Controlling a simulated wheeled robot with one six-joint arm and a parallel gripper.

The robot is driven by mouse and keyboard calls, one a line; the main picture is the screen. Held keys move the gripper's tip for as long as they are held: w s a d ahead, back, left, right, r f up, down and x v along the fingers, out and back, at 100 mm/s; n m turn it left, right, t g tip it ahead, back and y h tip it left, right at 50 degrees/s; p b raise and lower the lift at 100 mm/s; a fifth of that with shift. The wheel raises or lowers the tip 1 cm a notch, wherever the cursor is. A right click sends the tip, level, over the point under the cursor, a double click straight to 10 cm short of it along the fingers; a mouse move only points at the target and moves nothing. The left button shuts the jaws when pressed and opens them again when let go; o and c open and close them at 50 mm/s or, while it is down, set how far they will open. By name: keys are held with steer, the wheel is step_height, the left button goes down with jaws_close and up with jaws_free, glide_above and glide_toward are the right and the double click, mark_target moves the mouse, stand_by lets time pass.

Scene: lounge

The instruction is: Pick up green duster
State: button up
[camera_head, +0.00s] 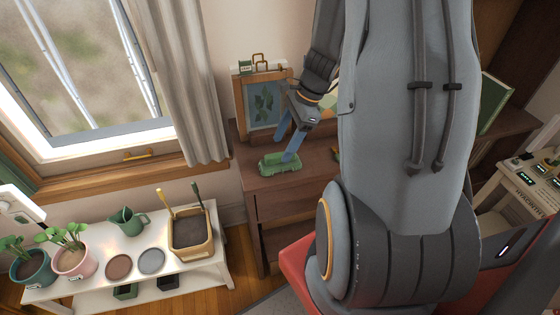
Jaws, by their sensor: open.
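The green duster (280,163) lies on top of the brown wooden cabinet (262,202), near its front left part. My gripper (287,146) reaches down to it from the upper right, with its blue fingers apart. One fingertip is at the duster's right part and the other is behind it. Whether the fingers touch the duster cannot be told. My large grey arm hides the right part of the cabinet top.
A framed leaf picture (264,104) stands behind the duster on the cabinet. A small green item (337,155) lies right of my gripper. A white bench (205,270) with potted plants, a watering can (128,221) and a soil planter (190,236) stands at lower left.

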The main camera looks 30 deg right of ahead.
mark_target(282, 154)
steer(key=shift+d+p+x, duration=0.2)
steer(key=shift+p+x, duration=0.15)
steer(key=shift+x, duration=1.1)
steer(key=shift+d+p+x, duration=0.25)
steer(key=shift+p+x, duration=0.05)
steer(key=shift+x, duration=1.15)
steer(key=shift+s+f, duration=0.2)
steer(key=c, duration=1.1)
steer(key=shift+c, duration=0.2)
steer(key=shift+r, duration=0.1)
step_height(282, 154, up, 10)
steer(key=shift+f+b, duration=0.1)
steer(key=shift+b, duration=0.5)
